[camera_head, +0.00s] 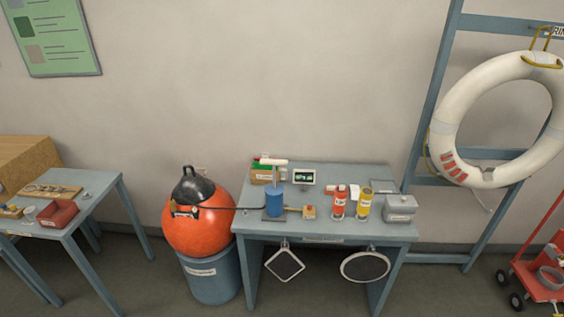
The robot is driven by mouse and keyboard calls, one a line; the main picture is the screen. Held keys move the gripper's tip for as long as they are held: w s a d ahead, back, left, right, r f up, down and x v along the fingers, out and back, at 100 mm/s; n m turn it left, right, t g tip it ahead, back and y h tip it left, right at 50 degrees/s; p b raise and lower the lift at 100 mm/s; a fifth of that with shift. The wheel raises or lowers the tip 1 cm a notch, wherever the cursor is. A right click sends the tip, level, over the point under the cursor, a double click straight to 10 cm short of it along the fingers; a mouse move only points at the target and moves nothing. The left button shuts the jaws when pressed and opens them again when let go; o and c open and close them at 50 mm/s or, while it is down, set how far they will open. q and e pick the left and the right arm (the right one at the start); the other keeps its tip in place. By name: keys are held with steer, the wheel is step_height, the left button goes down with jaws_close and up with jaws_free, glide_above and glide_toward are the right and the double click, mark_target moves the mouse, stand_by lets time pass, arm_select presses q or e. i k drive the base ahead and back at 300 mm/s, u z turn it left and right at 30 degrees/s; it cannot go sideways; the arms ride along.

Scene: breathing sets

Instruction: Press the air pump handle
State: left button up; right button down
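The air pump stands on the grey-blue table (330,228) in the middle of the view. It has a blue cylinder body (275,203) on a dark base. Its pale T-shaped handle (273,162) stands above the body on a thin rod, apart from the cylinder top. A dark hose (225,208) runs left from the pump toward an orange ball-shaped buoy (199,232) with a black top. Neither of my grippers shows in the head view.
The buoy rests on a blue-grey drum (212,278) left of the table. Red (339,204) and yellow (363,205) canisters, a small display (304,177) and a grey box (400,207) stand on the table. Another table (98,193) is at left; a red cart (540,275) is at right.

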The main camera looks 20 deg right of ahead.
mark_target(263, 161)
steer(key=z, duration=0.25)
steer(key=i, duration=1.15)
steer(key=u, duration=0.4)
